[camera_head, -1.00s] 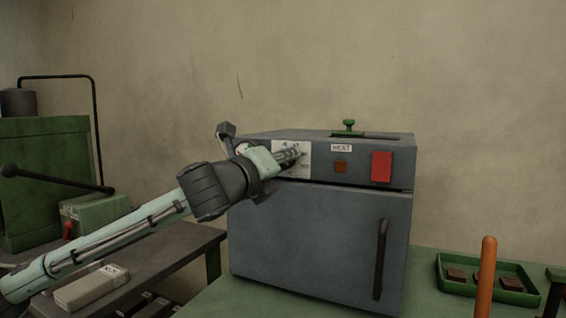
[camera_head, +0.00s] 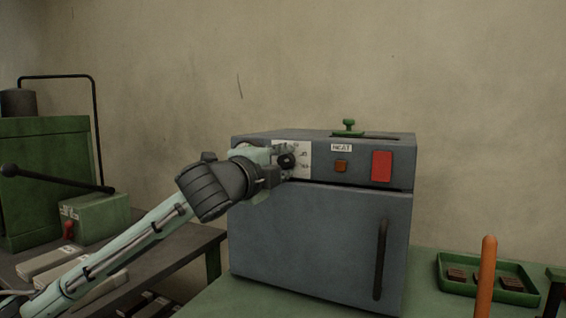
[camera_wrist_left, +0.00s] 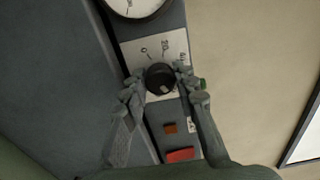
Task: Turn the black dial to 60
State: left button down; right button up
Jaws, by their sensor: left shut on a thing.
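The black dial (camera_head: 287,161) sits on a white scale plate (camera_head: 304,160) at the upper left of a grey oven's front. In the left wrist view the dial (camera_wrist_left: 160,76) lies between the two fingertips, with 0, 20 and 40 readable on the plate; 60 cannot be made out. A pale mark shows near the dial's lower edge in that view. My left gripper (camera_wrist_left: 161,80) is shut on the dial, one finger on each side. In the head view this gripper (camera_head: 281,160) reaches the dial from the left. My right gripper is not in view.
The oven (camera_head: 320,235) has a small orange-brown lamp (camera_head: 341,166) and a red switch (camera_head: 381,166). A round white gauge (camera_wrist_left: 135,3) is beside the scale plate. A green tray (camera_head: 446,277) and an orange upright handle (camera_head: 487,265) stand right.

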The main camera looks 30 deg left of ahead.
pick_arm(q)
jog(key=n, duration=0.4)
jog(key=shift+n, duration=1.9)
jog(key=c, duration=1.2)
grip_release()
jog(key=shift+o, duration=0.2)
jog(key=shift+s, duration=0.1)
jog(key=s, duration=0.7)
jog(key=shift+s+d, duration=0.2)
